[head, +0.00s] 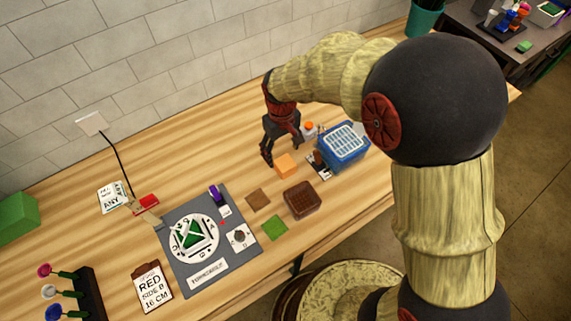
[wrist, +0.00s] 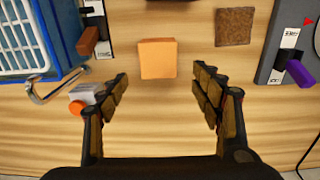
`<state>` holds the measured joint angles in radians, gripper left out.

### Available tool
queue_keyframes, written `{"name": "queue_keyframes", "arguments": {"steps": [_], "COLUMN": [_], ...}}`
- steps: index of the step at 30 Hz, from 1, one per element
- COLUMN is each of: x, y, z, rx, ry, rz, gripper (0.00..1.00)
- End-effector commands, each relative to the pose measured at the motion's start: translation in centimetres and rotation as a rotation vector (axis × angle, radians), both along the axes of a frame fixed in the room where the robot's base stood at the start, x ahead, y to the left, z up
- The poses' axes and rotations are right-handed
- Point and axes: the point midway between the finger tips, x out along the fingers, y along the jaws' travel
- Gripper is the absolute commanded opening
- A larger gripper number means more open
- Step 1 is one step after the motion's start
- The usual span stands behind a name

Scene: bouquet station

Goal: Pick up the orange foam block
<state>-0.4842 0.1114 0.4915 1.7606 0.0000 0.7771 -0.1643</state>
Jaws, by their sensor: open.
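My gripper (head: 281,140) points down over the table. It also shows in the wrist view (wrist: 160,75), with its two fingers spread wide and nothing between them. The fingers and the block look apart.
A blue basket (head: 343,145) stands right of the block. A small orange-capped item (wrist: 77,107) is close to one finger. A brown block (head: 302,200), a brown square (head: 258,200) and a green square (head: 275,228) lie nearby. A grey board (head: 180,275) is to the left.

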Motion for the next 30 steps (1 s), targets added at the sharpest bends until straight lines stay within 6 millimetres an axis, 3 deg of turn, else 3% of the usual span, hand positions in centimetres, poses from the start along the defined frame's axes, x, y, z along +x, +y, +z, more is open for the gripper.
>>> {"name": "queue_keyframes", "arguments": {"steps": [17,24,30], "x": [-0.9,-0.8,-0.9], "y": [-1.0,-0.9,-0.9], "z": [-6.4,-6.6,-6.5], "rx": [-0.001,0.000,-0.001], "ry": [0.002,0.000,0.001], "rz": [-0.002,-0.002,-0.002], "gripper": [0.65,0.65,0.54]}}
